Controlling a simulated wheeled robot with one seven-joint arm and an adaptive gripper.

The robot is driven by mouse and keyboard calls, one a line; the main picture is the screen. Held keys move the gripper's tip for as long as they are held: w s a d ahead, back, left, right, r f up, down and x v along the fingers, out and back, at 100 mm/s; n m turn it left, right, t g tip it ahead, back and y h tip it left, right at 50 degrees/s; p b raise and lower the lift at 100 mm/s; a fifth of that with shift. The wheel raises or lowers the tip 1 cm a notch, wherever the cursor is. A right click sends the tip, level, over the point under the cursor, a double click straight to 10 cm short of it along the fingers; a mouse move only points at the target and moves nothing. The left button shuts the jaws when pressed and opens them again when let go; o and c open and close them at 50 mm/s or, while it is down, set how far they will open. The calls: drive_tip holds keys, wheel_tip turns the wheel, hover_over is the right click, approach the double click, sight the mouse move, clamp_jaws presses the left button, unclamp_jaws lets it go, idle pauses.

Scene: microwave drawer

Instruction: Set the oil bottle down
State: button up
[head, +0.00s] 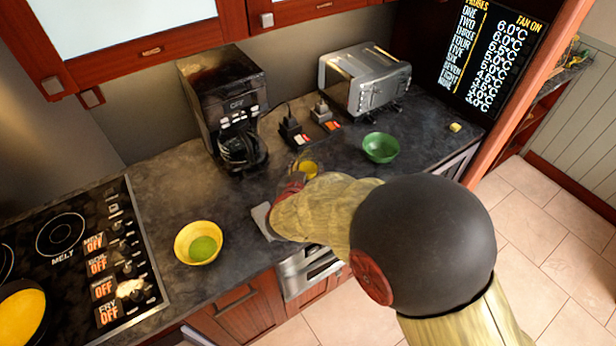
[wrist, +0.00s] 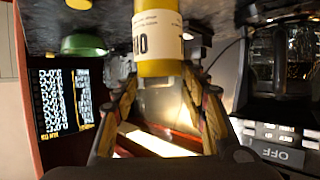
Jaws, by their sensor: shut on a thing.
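The oil bottle (wrist: 158,45) is yellow with a white label and shows at the top middle of the wrist view, which is upside down. Its label also reads upside down there, so the bottle looks upright. My gripper (wrist: 163,84) has a finger on each side of the bottle and is shut on it. In the head view, my arm hides most of the gripper over the counter. A yellow piece (head: 306,168) just beyond the gripper there seems to be the bottle. I cannot tell whether its base touches the counter.
The dark counter (head: 160,170) holds a coffee maker (head: 225,110), a toaster oven (head: 365,80), a green bowl (head: 380,147) and a yellow bowl (head: 198,242). A stove (head: 85,255) is at the left. Some counter right of the green bowl is clear.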

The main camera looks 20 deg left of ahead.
sight(308, 175)
drive_tip(key=shift+w+f, duration=0.3)
drive_tip(key=shift+f, duration=0.05)
drive_tip(key=shift+w+f+b, duration=0.15)
drive_tip(key=shift+f+b, duration=0.2)
drive_tip(key=shift+f, duration=0.55)
drive_tip(key=shift+w+f+b, duration=0.1)
drive_tip(key=shift+f+b, duration=0.2)
drive_tip(key=shift+f, duration=0.55)
drive_tip(key=shift+f, duration=0.2)
drive_tip(key=o, duration=1.4)
